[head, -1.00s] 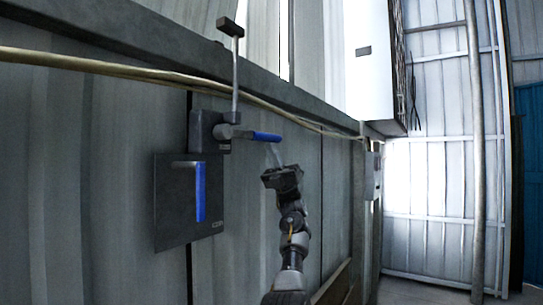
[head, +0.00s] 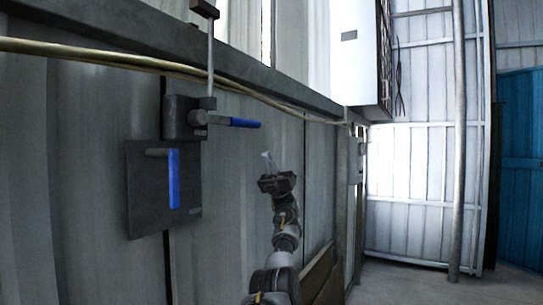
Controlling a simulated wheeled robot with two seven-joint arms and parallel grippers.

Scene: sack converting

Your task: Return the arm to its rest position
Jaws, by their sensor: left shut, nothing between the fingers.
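My left gripper (head: 268,160) is in the lower middle of the head view, raised in front of the grey panelled wall. Its fingers are shut with nothing between them. A lever with a blue handle (head: 244,123) sticks out to the right from a wall-mounted valve block (head: 182,118). The gripper is below and to the right of the handle's end, apart from it. My right gripper is not in view.
A pale cable (head: 110,56) runs along the wall beneath a grey beam (head: 140,38). A white cabinet (head: 352,65) hangs at the upper middle right. A vertical pipe (head: 458,150) and a blue door (head: 520,160) stand at the right. The floor (head: 400,285) at lower right looks clear.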

